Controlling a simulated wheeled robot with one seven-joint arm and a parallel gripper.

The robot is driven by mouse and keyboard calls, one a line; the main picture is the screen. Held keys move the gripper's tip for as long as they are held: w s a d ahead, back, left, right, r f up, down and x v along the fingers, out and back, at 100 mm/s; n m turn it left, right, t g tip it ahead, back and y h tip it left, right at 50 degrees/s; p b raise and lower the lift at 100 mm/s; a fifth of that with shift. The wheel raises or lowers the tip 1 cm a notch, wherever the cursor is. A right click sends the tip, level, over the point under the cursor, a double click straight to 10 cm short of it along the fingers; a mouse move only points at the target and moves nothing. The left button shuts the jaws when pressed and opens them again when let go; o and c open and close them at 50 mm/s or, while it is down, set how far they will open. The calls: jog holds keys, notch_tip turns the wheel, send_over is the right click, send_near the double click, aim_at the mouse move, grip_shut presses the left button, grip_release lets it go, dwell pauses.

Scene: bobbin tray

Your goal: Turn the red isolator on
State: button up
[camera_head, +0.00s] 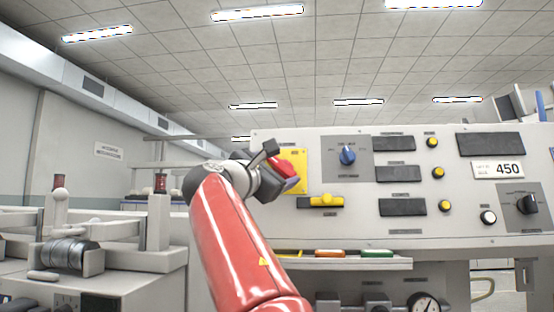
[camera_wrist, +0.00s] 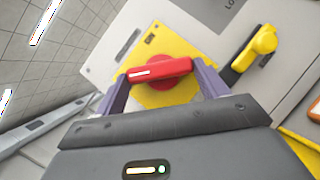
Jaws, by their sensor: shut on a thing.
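The red isolator (camera_wrist: 160,73) is a red rotary handle on a yellow square plate, filling the middle of the wrist view. It also shows in the head view (camera_head: 282,165), partly hidden behind my gripper. My gripper (camera_wrist: 157,82) has its two purple fingers at either end of the red handle bar and is shut on it. In the wrist view the bar lies nearly level between the fingers, while the yellow plate looks tilted. In the head view my gripper (camera_head: 291,184) reaches the panel's left part from the left.
A yellow slide handle (camera_head: 327,201) sits just below and right of the isolator. A blue knob (camera_head: 348,155), yellow buttons and a black rotary switch (camera_head: 528,204) are further right on the grey panel (camera_head: 300,232). A shelf with coloured pieces (camera_head: 340,254) juts out below.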

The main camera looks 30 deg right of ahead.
jog(key=shift+w+a+r+m+g+p, duration=0.1)
jog(key=shift+m+g+p, duration=0.1)
jog(key=shift+m+g, duration=0.5)
jog(key=shift+w+r+m+g+p, duration=0.15)
jog(key=shift+m+g, duration=0.25)
jog(key=shift+m, duration=0.6)
jog(key=shift+f+m+g, duration=0.1)
jog(key=shift+m+g, duration=0.3)
jog(key=shift+m, duration=0.3)
jog(key=o, duration=1)
jog(key=shift+s, duration=0.1)
jog(key=shift+a, duration=0.1)
jog(key=b+v, duration=0.1)
jog(key=v, duration=0.6)
jog(key=shift+s+a, duration=0.15)
jog(key=shift+a, duration=0.15)
